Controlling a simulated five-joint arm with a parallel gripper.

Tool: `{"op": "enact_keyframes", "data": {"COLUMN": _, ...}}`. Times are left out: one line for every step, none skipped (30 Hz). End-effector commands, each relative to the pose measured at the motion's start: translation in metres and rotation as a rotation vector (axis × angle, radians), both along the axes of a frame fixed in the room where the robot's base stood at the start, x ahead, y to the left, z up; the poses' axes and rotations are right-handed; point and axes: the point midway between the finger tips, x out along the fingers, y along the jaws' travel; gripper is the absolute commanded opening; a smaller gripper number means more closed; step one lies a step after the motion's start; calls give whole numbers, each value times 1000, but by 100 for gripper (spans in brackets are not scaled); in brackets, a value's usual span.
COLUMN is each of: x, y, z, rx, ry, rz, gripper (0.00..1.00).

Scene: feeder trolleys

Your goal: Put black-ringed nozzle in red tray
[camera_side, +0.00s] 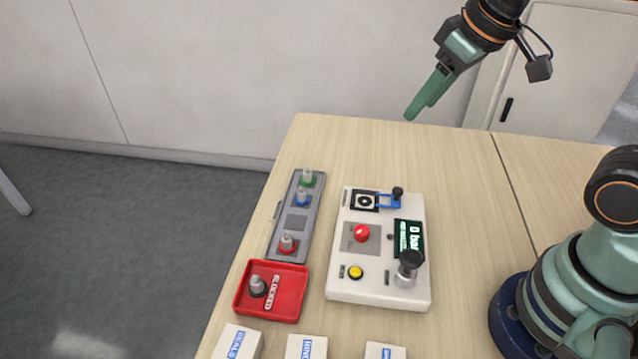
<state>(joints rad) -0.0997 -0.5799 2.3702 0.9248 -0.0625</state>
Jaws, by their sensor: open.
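The black-ringed nozzle (257,285), a grey tip on a dark ring, stands upright in the red tray (288,313), at its left side. The tray lies near the table's left edge and carries the label "BLOCKED". My gripper (422,108) is high above the back of the table, far up and right of the tray. Its green fingers point down and to the left. It is open, with nothing between the fingers.
A grey rack (272,248) behind the tray holds a green-ringed (307,177), a blue-ringed (301,197) and a red-ringed nozzle (287,243). A white control box (344,290) with knobs stands to the right. White labelled boxes (306,347) line the front. The back right table is clear.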

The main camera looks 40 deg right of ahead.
Motion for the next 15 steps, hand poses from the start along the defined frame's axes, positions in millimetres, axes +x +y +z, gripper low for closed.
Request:
{"op": "enact_keyframes", "data": {"x": -7, "y": -11, "z": 0, "rx": 9, "ry": -23, "rz": -51, "gripper": 56}}
{"op": "enact_keyframes", "data": {"x": -10, "y": -16, "z": -1, "rx": 14, "ry": -32, "rz": -73, "gripper": 56}}
{"op": "enact_keyframes", "data": {"x": -14, "y": -21, "z": -2, "rx": 20, "ry": -42, "rz": -100, "gripper": 56}}
{"op": "enact_keyframes", "data": {"x": -16, "y": -24, "z": -3, "rx": 23, "ry": -49, "rz": -116, "gripper": 56}}
{"op": "enact_keyframes", "data": {"x": -18, "y": -26, "z": -4, "rx": 25, "ry": -54, "rz": -129, "gripper": 56}}
{"op": "enact_keyframes", "data": {"x": -19, "y": -28, "z": -5, "rx": 28, "ry": -59, "rz": -141, "gripper": 56}}
{"op": "enact_keyframes", "data": {"x": -20, "y": -30, "z": -5, "rx": 29, "ry": -62, "rz": -149, "gripper": 56}}
{"op": "enact_keyframes", "data": {"x": -21, "y": -31, "z": -5, "rx": 31, "ry": -64, "rz": -155, "gripper": 56}}
{"op": "enact_keyframes", "data": {"x": -22, "y": -31, "z": -6, "rx": 32, "ry": -64, "rz": -159, "gripper": 56}}
{"op": "enact_keyframes", "data": {"x": -22, "y": -31, "z": -6, "rx": 32, "ry": -64, "rz": -161, "gripper": 56}}
{"op": "enact_keyframes", "data": {"x": -22, "y": -31, "z": -6, "rx": 32, "ry": -64, "rz": -161, "gripper": 56}}
{"op": "enact_keyframes", "data": {"x": -22, "y": -31, "z": -6, "rx": 32, "ry": -64, "rz": -160, "gripper": 56}}
{"op": "enact_keyframes", "data": {"x": -22, "y": -31, "z": -6, "rx": 32, "ry": -64, "rz": -160, "gripper": 56}}
{"op": "enact_keyframes", "data": {"x": -22, "y": -31, "z": -6, "rx": 32, "ry": -64, "rz": -159, "gripper": 56}}
{"op": "enact_keyframes", "data": {"x": -22, "y": -31, "z": -6, "rx": 32, "ry": -64, "rz": -159, "gripper": 56}}
